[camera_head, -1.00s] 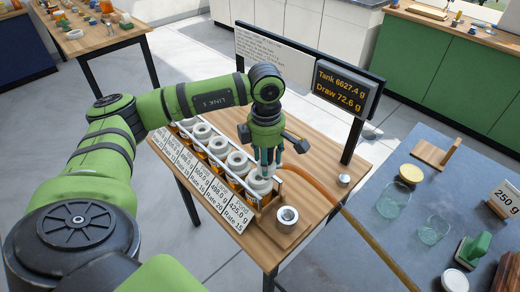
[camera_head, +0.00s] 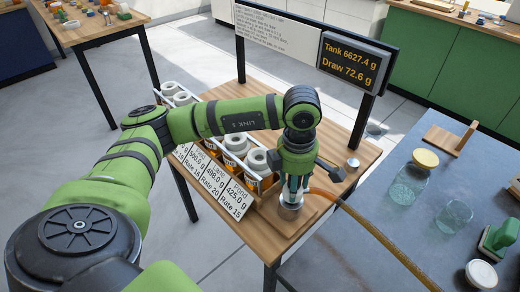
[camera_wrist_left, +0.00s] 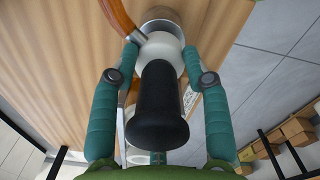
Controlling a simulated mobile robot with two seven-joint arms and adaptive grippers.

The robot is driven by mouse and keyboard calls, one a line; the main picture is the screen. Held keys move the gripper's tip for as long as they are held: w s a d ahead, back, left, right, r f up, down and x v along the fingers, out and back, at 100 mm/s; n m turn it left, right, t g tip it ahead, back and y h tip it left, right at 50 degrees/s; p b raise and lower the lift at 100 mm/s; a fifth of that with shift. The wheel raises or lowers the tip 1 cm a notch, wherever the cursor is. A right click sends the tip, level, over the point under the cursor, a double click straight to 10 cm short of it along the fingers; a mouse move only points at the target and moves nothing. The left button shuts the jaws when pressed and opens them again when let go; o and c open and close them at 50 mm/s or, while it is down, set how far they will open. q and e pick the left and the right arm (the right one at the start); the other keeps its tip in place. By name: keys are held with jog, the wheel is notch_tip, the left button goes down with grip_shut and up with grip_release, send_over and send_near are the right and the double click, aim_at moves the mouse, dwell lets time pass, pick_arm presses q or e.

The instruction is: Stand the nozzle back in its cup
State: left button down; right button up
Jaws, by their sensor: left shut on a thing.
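My left gripper (camera_head: 293,190) points down over the metal cup (camera_head: 290,205) on its wooden block near the table's front right. It is shut on the nozzle, whose black handle (camera_wrist_left: 158,110) and white collar (camera_wrist_left: 162,48) lie between the teal fingers in the left wrist view. An orange hose (camera_head: 345,205) runs from the nozzle down to the right. The nozzle's tip is hidden; I cannot tell whether it is inside the cup or just above it. My right gripper is not in view.
A rack (camera_head: 262,190) of white-topped jars with label cards stands left of the cup. A sign and display (camera_head: 352,60) rise behind. A grey bench (camera_head: 400,240) at right holds glass jars (camera_head: 408,185). The wooden table's right side is mostly clear.

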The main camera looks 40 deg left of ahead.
pick_arm(q)
jog(key=shift+r, duration=0.15)
jog(key=shift+f, duration=0.2)
jog(key=shift+f+b, duration=0.4)
jog(key=shift+b, duration=0.05)
jog(key=c, duration=0.5)
grip_release()
jog(key=shift+c, duration=0.2)
jog(key=shift+r, duration=0.1)
jog(key=shift+r+p, duration=1.5)
jog(key=shift+r, duration=1)
